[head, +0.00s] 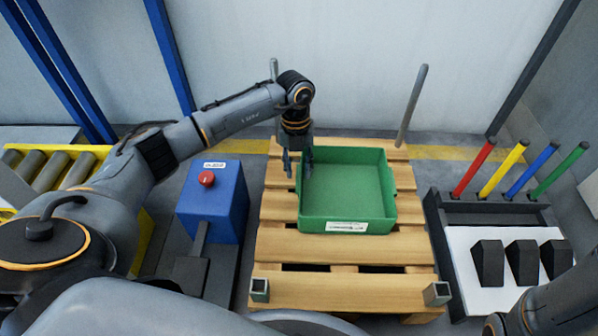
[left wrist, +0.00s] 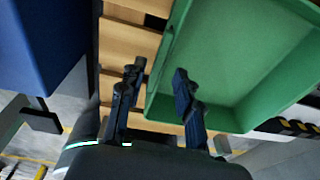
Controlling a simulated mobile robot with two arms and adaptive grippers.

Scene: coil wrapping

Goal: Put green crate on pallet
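The green crate (head: 347,190) is empty and stands upright over the wooden pallet (head: 340,247), towards its far part, and looks to rest on the slats. A white label shows on its near wall. My left gripper (head: 298,166) points down at the crate's left wall. In the left wrist view its fingers (left wrist: 158,78) are apart, one over the pallet slats outside the crate (left wrist: 225,60) and one over the crate's inside. Whether a finger touches the wall cannot be told. My right gripper is out of view.
A blue box with a red button (head: 207,179) stands left of the pallet. A rack with coloured rods (head: 490,195) and black blocks is on the right. A grey post (head: 412,105) rises at the pallet's far right corner. The near slats are clear.

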